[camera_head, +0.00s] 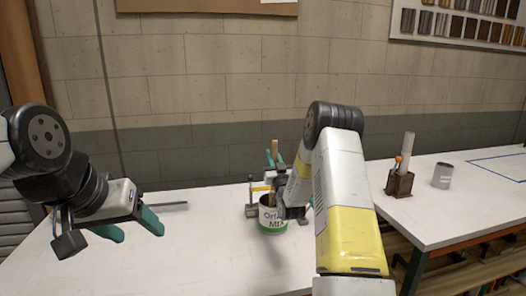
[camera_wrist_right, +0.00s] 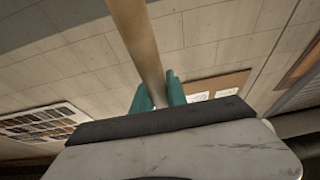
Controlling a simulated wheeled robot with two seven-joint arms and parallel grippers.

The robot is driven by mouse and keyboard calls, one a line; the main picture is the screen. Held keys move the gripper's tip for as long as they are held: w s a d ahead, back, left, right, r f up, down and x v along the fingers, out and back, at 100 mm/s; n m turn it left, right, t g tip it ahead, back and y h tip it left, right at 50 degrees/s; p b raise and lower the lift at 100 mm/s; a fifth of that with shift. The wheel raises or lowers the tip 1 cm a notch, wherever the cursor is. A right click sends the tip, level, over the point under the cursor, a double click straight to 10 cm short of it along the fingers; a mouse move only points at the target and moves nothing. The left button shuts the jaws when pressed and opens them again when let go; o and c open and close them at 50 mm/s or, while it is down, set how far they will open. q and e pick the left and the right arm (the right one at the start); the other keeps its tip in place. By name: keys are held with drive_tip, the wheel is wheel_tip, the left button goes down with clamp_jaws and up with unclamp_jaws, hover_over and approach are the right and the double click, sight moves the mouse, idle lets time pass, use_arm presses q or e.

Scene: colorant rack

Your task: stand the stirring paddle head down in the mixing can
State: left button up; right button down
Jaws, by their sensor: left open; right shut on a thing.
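The mixing can (camera_head: 272,220), white and green with a printed label, stands on the white table. My right gripper (camera_head: 275,160) is above the can, with its teal fingers shut on the stirring paddle (camera_head: 275,146). The wooden shaft of the paddle (camera_wrist_right: 137,38) runs between the fingers in the right wrist view. In the head view its upper end points up; my right gripper and wrist hide much of the lower part, so I cannot tell how deep it reaches into the can. My left gripper (camera_head: 133,229) is open and empty over the left of the table.
A dark metal fixture (camera_head: 251,210) stands close beside the can's left side. A thin grey rod (camera_head: 168,204) lies behind my left gripper. On the right table are a brown holder (camera_head: 399,183) with tools and a grey cup (camera_head: 442,176). The table front is clear.

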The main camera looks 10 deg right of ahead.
drive_tip(key=shift+f, duration=2.75)
drive_tip(key=c, duration=1.3)
unclamp_jaws()
drive_tip(key=shift+o, duration=0.2)
drive_tip(key=v, duration=0.7)
drive_tip(key=shift+s+f, duration=0.2)
drive_tip(key=shift+s, duration=0.15)
